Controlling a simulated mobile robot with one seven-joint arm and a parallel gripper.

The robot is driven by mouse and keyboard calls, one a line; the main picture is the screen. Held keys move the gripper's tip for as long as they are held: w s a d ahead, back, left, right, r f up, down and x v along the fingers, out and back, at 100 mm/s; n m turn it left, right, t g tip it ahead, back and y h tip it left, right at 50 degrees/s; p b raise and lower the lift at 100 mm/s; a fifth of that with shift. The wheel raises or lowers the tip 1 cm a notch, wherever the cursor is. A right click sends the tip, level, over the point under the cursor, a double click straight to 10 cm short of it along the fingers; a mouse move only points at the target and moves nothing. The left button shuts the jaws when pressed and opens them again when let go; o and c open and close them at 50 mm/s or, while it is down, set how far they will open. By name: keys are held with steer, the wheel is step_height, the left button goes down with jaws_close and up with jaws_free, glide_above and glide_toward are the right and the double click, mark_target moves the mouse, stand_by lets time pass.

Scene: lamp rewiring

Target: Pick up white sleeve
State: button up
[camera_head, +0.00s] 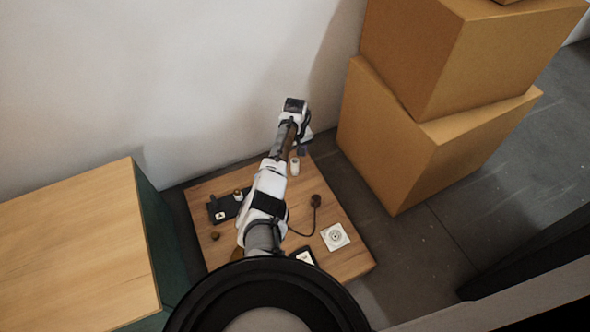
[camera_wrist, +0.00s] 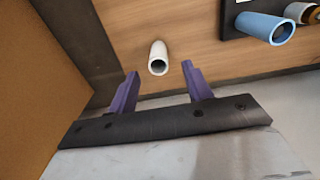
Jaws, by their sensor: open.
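The white sleeve (camera_head: 294,166) stands on the low wooden table, near its back edge. In the wrist view it is a short, hollow white tube (camera_wrist: 157,62) seen from above at a slant. My gripper (camera_wrist: 159,72) has two purple fingers spread apart with nothing held between them. The sleeve appears just beyond the gap between the fingertips, with no visible contact. In the head view my gripper (camera_head: 302,152) points down close beside the sleeve, at the back of the table.
The wooden table (camera_head: 340,262) also bears a dark tray (camera_head: 214,208), a black cable (camera_head: 299,232) and a white square plate (camera_head: 335,236). A blue sleeve (camera_wrist: 262,26) is nearby. Cardboard boxes (camera_head: 385,150) stand right, a larger table (camera_head: 80,250) left, a wall behind.

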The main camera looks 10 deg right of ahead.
steer(key=f+b, duration=0.1)
steer(key=f, duration=0.2)
steer(key=f+b, duration=0.2)
steer(key=f, duration=0.1)
steer(key=shift+w+d, duration=0.1)
steer(key=shift+w, duration=0.1)
steer(key=shift+r, duration=0.1)
steer(key=c, duration=1)
steer(key=shift+c, duration=0.2)
steer(key=shift+r, duration=0.1)
